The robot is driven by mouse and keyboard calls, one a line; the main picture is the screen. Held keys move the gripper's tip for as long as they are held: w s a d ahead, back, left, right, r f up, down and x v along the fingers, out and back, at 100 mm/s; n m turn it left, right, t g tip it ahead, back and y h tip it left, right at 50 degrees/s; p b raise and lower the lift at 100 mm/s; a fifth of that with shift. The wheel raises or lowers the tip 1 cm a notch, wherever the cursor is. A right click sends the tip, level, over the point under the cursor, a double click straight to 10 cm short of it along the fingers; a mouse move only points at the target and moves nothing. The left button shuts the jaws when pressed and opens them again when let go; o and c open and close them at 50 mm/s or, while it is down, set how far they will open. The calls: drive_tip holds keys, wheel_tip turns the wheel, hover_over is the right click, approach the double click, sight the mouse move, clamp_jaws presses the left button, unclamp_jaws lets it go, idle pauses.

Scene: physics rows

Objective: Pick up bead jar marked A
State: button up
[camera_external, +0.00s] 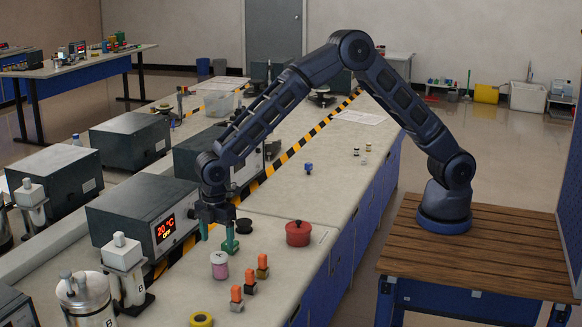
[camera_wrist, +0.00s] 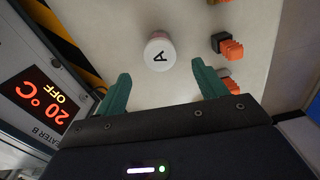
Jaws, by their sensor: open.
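The bead jar marked A (camera_wrist: 160,52) stands upright on the bench, its white lid with a black "A" facing up in the wrist view. In the external view it is a small jar with a white lid and pink contents (camera_external: 219,267). My gripper (camera_external: 217,244), with green fingers, points down above the bench, just behind the jar in the external view. In the wrist view my gripper (camera_wrist: 160,82) is open and empty, with the jar ahead of the gap between the fingertips. The fingers do not appear to touch it.
Orange-topped clips (camera_external: 237,297) stand right of the jar, with a red lidded pot (camera_external: 298,233) beyond. A heater showing 20 °C OFF (camera_external: 150,215) and a canister marked B (camera_external: 124,262) stand at left.

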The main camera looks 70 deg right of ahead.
sight(220, 266)
wheel_tip(220, 266, down, 10)
drive_tip(key=shift+d+f, duration=0.15)
drive_tip(key=c, duration=1.1)
